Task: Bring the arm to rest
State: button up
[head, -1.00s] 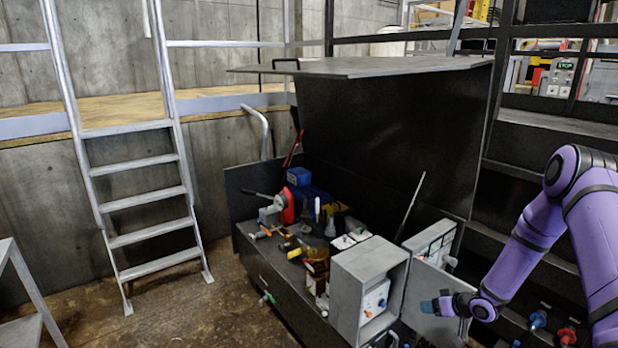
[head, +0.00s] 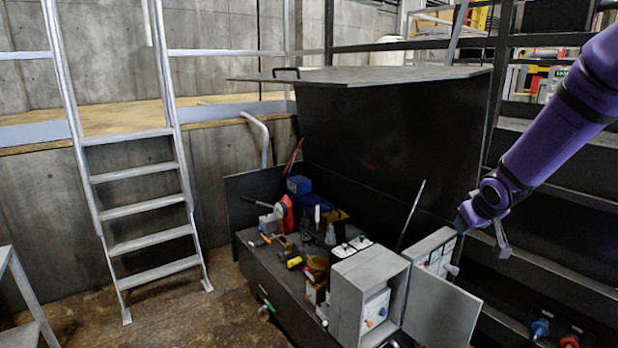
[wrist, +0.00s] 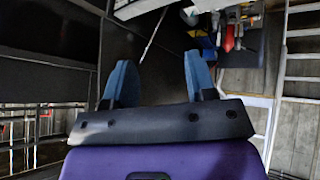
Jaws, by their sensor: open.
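My purple arm comes in from the upper right of the head view. My gripper (head: 464,220) is up in the air near the grey switch panel, in front of the dark raised lid. In the wrist view my gripper (wrist: 160,78) has its two blue fingers apart, with nothing between them. The grey box (head: 352,295) stands open at the front of the compactor, its door (head: 441,311) swung out to the right. From the head view I cannot tell the exact gap between my gripper and the switch panel (head: 436,252).
The dark lid (head: 385,75) stands over a bench crowded with tools (head: 300,240). A thin rod (head: 411,215) leans up behind the panel. Dark railings and steps (head: 550,230) fill the right side. A ladder (head: 140,175) stands at the left, with open floor (head: 180,310) before it.

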jog(key=s+a+r+m+g, duration=0.1)
jog(key=s+a+r, duration=0.2)
jog(key=s+r, duration=0.7)
jog(key=s+a+r+m, duration=0.1)
jog(key=s+a+r, duration=0.35)
jog(key=s, duration=0.95)
jog(key=s+a+r+g+y, duration=0.1)
jog(key=s+a+r, duration=0.1)
jog(key=s, duration=0.9)
jog(key=shift+s+a+r, duration=0.15)
jog(key=shift+s, duration=0.15)
